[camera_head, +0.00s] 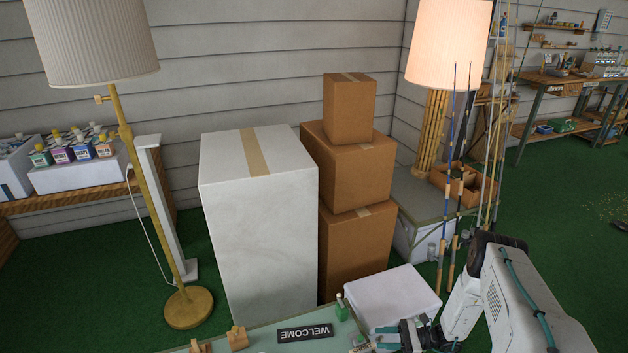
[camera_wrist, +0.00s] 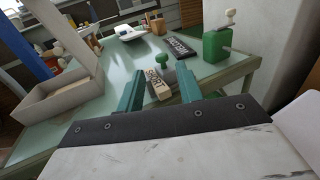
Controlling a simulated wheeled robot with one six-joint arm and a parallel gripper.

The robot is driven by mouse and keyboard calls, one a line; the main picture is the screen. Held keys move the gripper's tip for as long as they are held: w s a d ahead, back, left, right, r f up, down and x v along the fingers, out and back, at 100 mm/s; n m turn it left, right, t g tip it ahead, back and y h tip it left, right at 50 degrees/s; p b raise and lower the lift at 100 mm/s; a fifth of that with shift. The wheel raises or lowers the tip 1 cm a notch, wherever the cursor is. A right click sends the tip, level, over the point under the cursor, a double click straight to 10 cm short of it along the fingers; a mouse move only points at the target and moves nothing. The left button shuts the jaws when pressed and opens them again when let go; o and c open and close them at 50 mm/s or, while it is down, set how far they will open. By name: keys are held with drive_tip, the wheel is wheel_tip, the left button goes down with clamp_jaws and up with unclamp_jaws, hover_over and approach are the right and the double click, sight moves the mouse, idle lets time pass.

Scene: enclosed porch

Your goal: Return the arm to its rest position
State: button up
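My arm (camera_head: 515,295) reaches in from the lower right of the head view, bent at a dark joint near the fishing rods. My gripper (camera_head: 380,338) is low over the front edge of the green table. In the wrist view my gripper (camera_wrist: 158,70) has its two teal fingers spread apart. A small block with lettering (camera_wrist: 158,85) shows in the gap between them, apart from both fingers. I cannot tell whether it lies between the fingers or below them on the table.
The green table (camera_wrist: 106,62) holds a WELCOME sign (camera_head: 305,332), a green canister (camera_wrist: 217,45) and an open box (camera_wrist: 60,98). A white box (camera_head: 391,298) stands close behind my gripper. Fishing rods (camera_head: 447,200) and a lit lamp (camera_head: 449,45) stand behind my arm. Cartons (camera_head: 355,245) are stacked left.

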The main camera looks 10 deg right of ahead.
drive_tip(key=w+r+n+g+h, duration=0.2)
drive_tip(key=r+n, duration=0.1)
drive_tip(key=r, duration=0.8)
drive_tip(key=w+a+r+n+g+h, duration=0.1)
drive_tip(key=w+r+n+g, duration=0.15)
drive_tip(key=r, duration=0.85)
drive_tip(key=w+r+n+g+h, duration=0.2)
drive_tip(key=r+n+g, duration=0.15)
drive_tip(key=r, duration=0.65)
drive_tip(key=s+a+r+n+h, duration=0.2)
drive_tip(key=s+r+n+h, duration=0.15)
drive_tip(key=r, duration=0.55)
drive_tip(key=s+a+r+n+h, duration=0.2)
drive_tip(key=s+r, duration=0.3)
drive_tip(key=r, duration=0.5)
drive_tip(key=s+r+n+t+h, duration=0.2)
drive_tip(key=s+r, duration=0.3)
drive_tip(key=s, duration=0.7)
drive_tip(key=s+r+n+t+h, duration=0.3)
drive_tip(key=s+r+t+h, duration=0.1)
drive_tip(key=s, duration=0.8)
wheel_tip(320, 180, up, 2)
drive_tip(key=shift+d+r+n+h, duration=0.15)
drive_tip(key=shift+n+h, duration=0.2)
drive_tip(key=shift+h, duration=0.2)
drive_tip(key=shift+s, duration=0.1)
